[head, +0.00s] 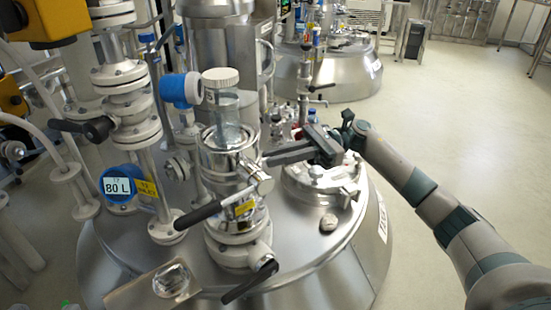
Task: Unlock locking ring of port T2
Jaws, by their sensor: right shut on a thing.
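A glass-walled port (225,125) with a white cap (220,77) stands upright on the steel reactor lid (310,245). A shiny metal ring (225,162) clamps around its lower part. My right gripper (268,159) reaches in from the right, its fingers level with this ring. It is shut on what looks like a small handle at the ring's right side; the fingers hide most of it. A black-handled lever (198,214) crosses the port just below. No T2 label is readable. My left gripper is out of view.
A round clamped hatch (320,182) lies under my right forearm. A second black lever (250,281) is low in front. Open floor (470,130) lies to the right.

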